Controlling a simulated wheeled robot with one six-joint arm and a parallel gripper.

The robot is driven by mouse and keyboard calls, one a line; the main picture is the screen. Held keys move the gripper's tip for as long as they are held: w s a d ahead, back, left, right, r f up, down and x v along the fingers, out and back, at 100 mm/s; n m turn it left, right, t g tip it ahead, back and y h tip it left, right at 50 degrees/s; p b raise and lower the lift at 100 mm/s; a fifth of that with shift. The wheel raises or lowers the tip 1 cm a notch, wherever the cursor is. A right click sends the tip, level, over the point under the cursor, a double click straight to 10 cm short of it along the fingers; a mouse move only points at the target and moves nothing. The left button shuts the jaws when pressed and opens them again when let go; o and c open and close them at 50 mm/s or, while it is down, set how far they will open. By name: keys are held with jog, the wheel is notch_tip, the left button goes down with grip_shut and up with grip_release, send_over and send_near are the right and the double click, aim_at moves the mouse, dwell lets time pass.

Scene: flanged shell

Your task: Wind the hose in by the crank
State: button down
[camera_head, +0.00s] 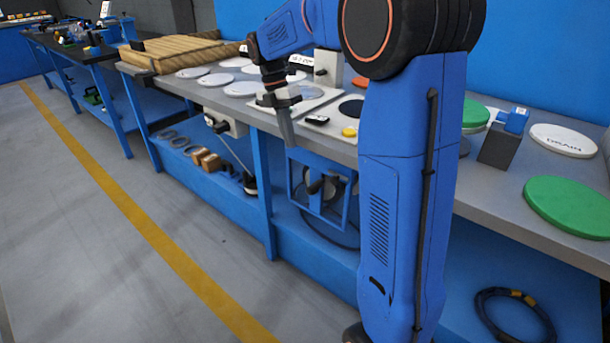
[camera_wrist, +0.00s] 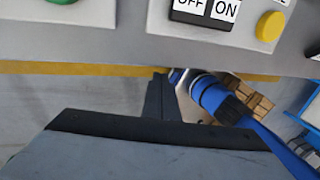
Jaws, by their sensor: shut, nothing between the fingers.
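A blue-framed reel (camera_head: 346,205) hangs under the front of the bench, partly hidden behind my arm. A dark crank-like part (camera_head: 316,186) shows on its face; its exact shape is hard to tell. A dark hose-like curve (camera_head: 318,238) lies below the reel on the lower shelf. My gripper (camera_head: 288,143) points down at the bench's front edge, above and left of the reel, apart from it. It is shut and empty. In the wrist view its fingers (camera_wrist: 162,85) show dark; no crank can be made out there.
The bench top (camera_head: 190,85) holds several discs, a wooden crate (camera_head: 180,50) and a panel with a yellow button (camera_head: 349,132), close to my gripper. A coiled blue hose (camera_head: 483,303) lies on the lower shelf at right. The floor at left is clear.

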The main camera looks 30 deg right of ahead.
aim_at(311, 190)
jog(key=s+d+x, duration=0.1)
jog(key=s+x, duration=0.1)
jog(key=x, duration=1)
jog(key=shift+s+r, duration=0.35)
jog(key=shift+r, duration=0.05)
jog(key=shift+d, duration=0.1)
jog(key=shift+s, duration=0.25)
